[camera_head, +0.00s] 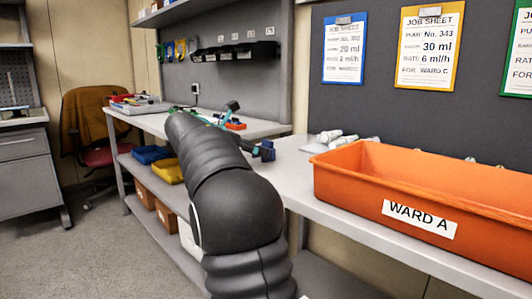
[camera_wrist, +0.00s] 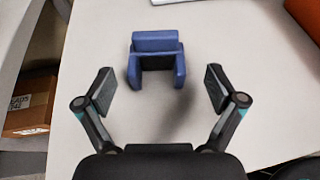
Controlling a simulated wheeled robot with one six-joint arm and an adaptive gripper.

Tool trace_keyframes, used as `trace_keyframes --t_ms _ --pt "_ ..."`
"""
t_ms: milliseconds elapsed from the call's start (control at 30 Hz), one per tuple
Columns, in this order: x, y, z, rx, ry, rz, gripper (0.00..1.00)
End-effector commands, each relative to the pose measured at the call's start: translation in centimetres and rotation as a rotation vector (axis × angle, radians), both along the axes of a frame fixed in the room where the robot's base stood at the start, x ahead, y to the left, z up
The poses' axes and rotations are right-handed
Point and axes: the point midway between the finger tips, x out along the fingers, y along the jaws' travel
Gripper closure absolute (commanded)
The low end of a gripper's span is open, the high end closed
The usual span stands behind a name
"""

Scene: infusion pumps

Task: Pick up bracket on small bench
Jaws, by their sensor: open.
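The blue bracket (camera_wrist: 157,58) lies on the pale top of the small bench (camera_wrist: 225,40), in the upper middle of the wrist view. It is U-shaped, with a raised block across the far side and two arms pointing toward my gripper. My gripper (camera_wrist: 160,88) is open and empty, with one finger to the left and one to the right. The bracket lies ahead of the fingertips, roughly centred between them, and neither finger appears to touch it.
An orange bin (camera_head: 420,190) labelled WARD A stands on the right bench. Pale bottles (camera_head: 335,140) lie behind its left end. In the wrist view, an orange object (camera_wrist: 311,17) sits at the upper right and a cardboard box (camera_wrist: 27,115) lies below the bench edge.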

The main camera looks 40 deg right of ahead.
Motion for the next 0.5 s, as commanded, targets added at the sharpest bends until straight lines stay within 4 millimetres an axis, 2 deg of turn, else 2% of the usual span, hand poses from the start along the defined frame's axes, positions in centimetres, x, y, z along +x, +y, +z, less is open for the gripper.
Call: trace_keyframes --t_ms 300,500 --pt "0.0 -3.8 -1.7 0.0 0.001 -0.002 0.06" --pt "0.1 -4.0 -1.8 0.0 0.0 0.0 0.06"
